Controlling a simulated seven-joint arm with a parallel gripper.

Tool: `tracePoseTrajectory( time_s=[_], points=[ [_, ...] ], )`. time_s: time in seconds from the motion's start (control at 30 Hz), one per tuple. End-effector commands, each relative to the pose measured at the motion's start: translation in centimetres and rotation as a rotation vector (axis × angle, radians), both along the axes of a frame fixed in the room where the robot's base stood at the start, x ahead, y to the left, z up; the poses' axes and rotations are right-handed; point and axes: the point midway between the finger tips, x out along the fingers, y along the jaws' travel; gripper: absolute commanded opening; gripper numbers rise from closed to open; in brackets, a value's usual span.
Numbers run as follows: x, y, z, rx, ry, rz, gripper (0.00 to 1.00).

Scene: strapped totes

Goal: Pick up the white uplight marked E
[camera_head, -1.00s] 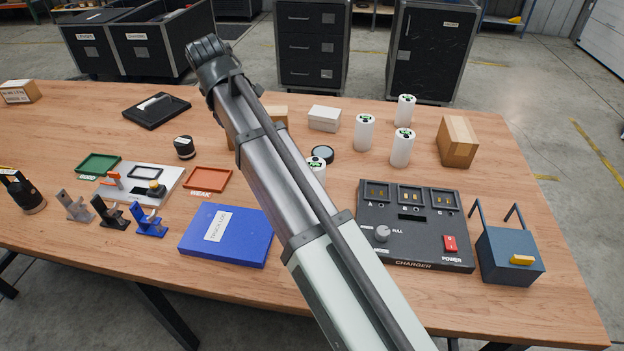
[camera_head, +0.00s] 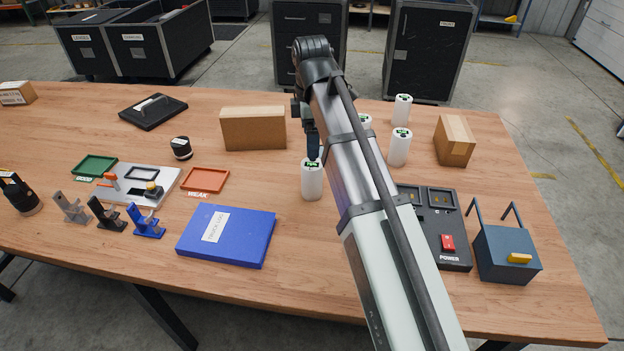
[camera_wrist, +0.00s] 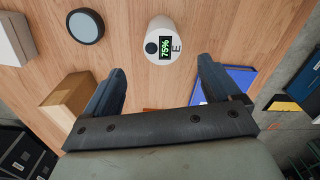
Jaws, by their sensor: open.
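The white uplight marked E (camera_wrist: 160,45) is in the upper middle of the wrist view, with a green 75% display and a dark round spot on its top face. In the head view a white uplight (camera_head: 312,182) stands upright below my gripper, apparently the same one. My gripper (camera_wrist: 161,66) is open and empty in the wrist view. The uplight lies just past the fingertips, roughly centred between them, with no contact visible. In the head view my gripper (camera_head: 311,145) is partly hidden by my arm, over the uplight's top.
Other white uplights (camera_head: 400,148) stand to the right, one partly behind my arm. A cardboard box (camera_head: 253,129) stands behind left. A dark round disc (camera_wrist: 85,26) and a white box (camera_wrist: 14,40) are left in the wrist view. A blue folder (camera_head: 228,236) lies front left; the charger (camera_head: 447,225) is right.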

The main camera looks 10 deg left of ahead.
Motion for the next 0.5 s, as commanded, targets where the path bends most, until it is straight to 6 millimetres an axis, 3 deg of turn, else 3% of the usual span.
tracePoseTrajectory(
  time_s=[0.2, 0.5],
  points=[
    [-0.1, 0.0, -3.3, -0.001, 0.000, -0.001, 0.90],
    [0.0, 0.0, -4.9, 0.000, -0.002, -0.001, 0.90]
  ],
)
